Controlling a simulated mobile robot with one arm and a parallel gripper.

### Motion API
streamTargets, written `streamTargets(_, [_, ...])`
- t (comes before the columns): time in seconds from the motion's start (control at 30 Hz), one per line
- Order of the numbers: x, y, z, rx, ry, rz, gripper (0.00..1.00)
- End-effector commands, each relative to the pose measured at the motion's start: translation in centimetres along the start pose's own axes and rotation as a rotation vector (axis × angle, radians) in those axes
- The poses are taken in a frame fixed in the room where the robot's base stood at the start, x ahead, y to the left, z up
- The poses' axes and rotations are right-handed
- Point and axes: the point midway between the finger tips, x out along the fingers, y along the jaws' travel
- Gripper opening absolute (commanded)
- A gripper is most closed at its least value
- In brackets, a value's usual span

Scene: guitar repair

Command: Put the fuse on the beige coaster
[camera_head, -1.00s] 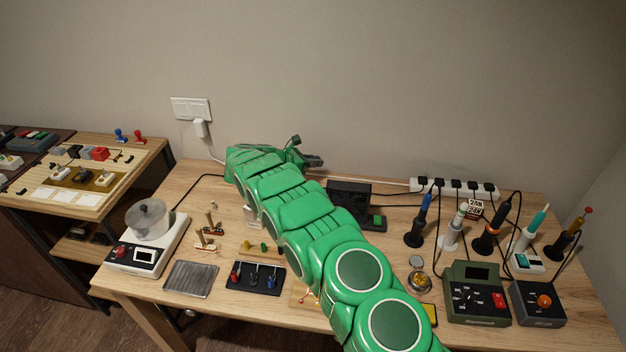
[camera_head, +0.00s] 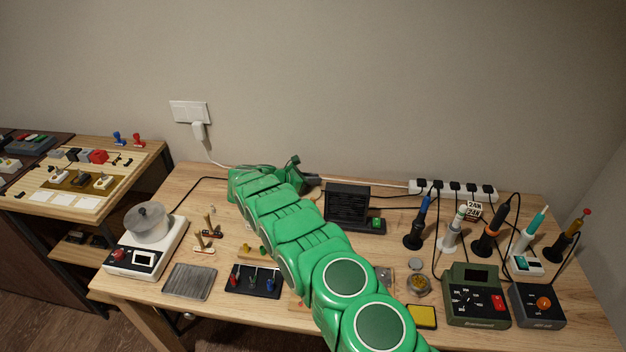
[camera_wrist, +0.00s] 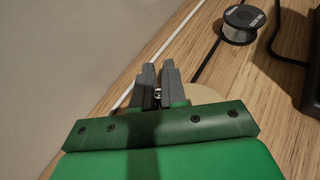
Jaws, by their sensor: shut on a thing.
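In the wrist view my gripper (camera_wrist: 158,74) has its grey fingers close together on the fuse (camera_wrist: 157,94), a small shiny piece seen between them. The beige coaster (camera_wrist: 208,94) lies on the table just right of the fingers, partly covered by my gripper's body. Whether the fuse touches anything below cannot be told. In the head view my arm hides the fuse and the coaster; only a dark bit of my gripper (camera_head: 312,180) shows near the back of the table.
A solder spool (camera_wrist: 243,23) stands beyond the coaster. A white cable and a black cable run along the table's back. A black box (camera_head: 347,203) stands right of my arm. Several soldering irons in stands, a green meter (camera_head: 477,298) and a white scale (camera_head: 146,248) occupy the sides.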

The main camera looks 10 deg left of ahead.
Motion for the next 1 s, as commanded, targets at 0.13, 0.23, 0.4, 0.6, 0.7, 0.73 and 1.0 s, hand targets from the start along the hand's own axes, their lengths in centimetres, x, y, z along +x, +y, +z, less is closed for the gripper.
streamTargets(0.13, [0.1, 0.0, -0.2, 0.0, 0.0, -0.001, 0.21])
streamTargets(0.23, [0.1, 0.0, -0.2, 0.0, 0.0, 0.0, 0.36])
streamTargets(0.4, [0.1, 0.0, -0.2, 0.0, 0.0, 0.0, 0.37])
streamTargets(0.6, [-0.1, 0.0, 0.0, 0.0, 0.0, 0.0, 0.37])
streamTargets(0.7, [-0.8, 0.0, 0.1, 0.0, 0.0, 0.001, 0.37])
streamTargets(0.73, [-1.2, 0.1, 0.1, 0.0, 0.0, 0.001, 0.37])
streamTargets(1.0, [-6.1, 0.1, 0.0, -0.001, 0.001, 0.002, 0.37])
